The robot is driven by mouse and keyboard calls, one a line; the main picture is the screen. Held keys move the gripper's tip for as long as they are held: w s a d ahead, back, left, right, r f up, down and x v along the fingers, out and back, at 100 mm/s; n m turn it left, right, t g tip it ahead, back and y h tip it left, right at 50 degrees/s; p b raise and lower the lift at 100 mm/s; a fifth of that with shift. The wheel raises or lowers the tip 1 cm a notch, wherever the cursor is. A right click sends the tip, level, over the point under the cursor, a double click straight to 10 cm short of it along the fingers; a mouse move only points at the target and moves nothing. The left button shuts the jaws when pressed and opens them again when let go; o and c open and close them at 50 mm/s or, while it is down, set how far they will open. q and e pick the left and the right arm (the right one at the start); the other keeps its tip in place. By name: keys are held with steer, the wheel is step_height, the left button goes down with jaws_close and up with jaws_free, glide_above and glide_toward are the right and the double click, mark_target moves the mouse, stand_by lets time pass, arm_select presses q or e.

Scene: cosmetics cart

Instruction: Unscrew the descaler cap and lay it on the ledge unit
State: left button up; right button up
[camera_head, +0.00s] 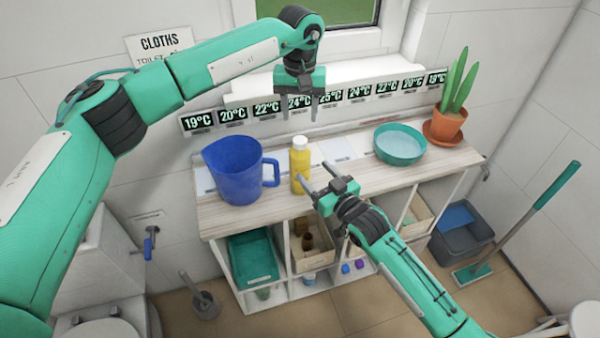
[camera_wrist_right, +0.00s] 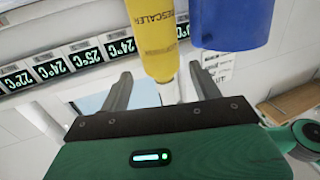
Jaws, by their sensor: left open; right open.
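The yellow descaler bottle (camera_head: 300,172) stands upright on the wooden top of the ledge unit (camera_head: 262,208), its white cap (camera_head: 299,142) on top. My left gripper (camera_head: 300,116) is open and empty, pointing down above the cap and apart from it. My right gripper (camera_head: 315,175) is open at the bottle's right front, its fingers pointing toward the bottle. In the right wrist view the bottle (camera_wrist_right: 155,38) appears inverted, ahead of the spread fingers, with its white cap (camera_wrist_right: 169,93) toward the palm. No grip on it shows.
A blue jug (camera_head: 232,172) stands close left of the bottle. A teal basin (camera_head: 400,145) and a potted plant (camera_head: 445,127) stand to the right. Temperature cards (camera_head: 265,108) line the back. Bare wood shows between bottle and basin and along the front edge.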

mark_target(299, 157)
steer(key=x, duration=0.8)
steer(key=shift+a, duration=0.1)
jaws_close()
arm_select(q)
steer(key=n, duration=0.4)
steer(key=shift+f+n, duration=0.2)
steer(key=shift+n, duration=0.1)
step_height(299, 157, down, 8)
steer(key=shift+r, duration=0.2)
